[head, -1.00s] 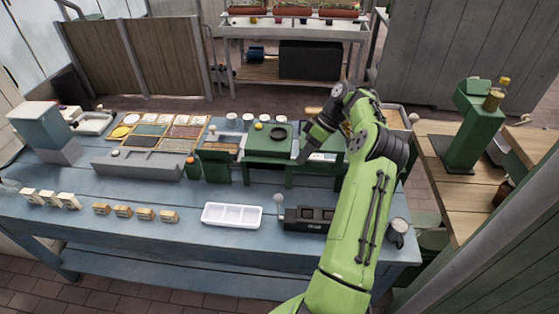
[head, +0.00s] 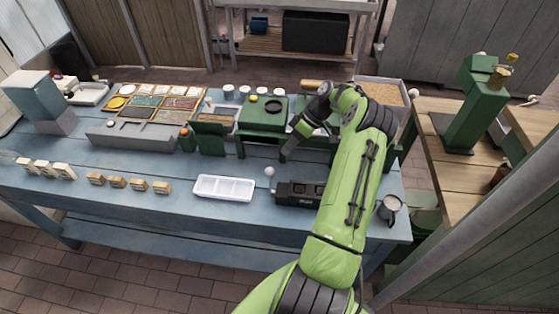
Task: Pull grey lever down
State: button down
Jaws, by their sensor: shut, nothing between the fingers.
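A pale grey ball-topped lever (head: 269,172) stands upright at the left end of a low black box (head: 300,194) near the front of the blue table. My gripper (head: 285,157) points down just behind and to the right of the lever's ball in the head view, with a small gap seen between them. Its fingers look shut and hold nothing. My green arm crosses the right part of the table and hides part of what lies behind it.
A white tray (head: 224,188) lies to the left of the black box, and a metal mug (head: 389,207) stands to its right. Green machines (head: 263,114) stand behind. Several small wooden blocks (head: 117,181) line the front left. The blue tabletop (head: 160,160) has clear room between.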

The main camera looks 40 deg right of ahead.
jog(key=a, duration=0.1)
jog(key=a+f, duration=0.1)
jog(key=a, duration=0.2)
jog(key=shift+s+a+f, duration=0.3)
jog(key=shift+a, duration=0.05)
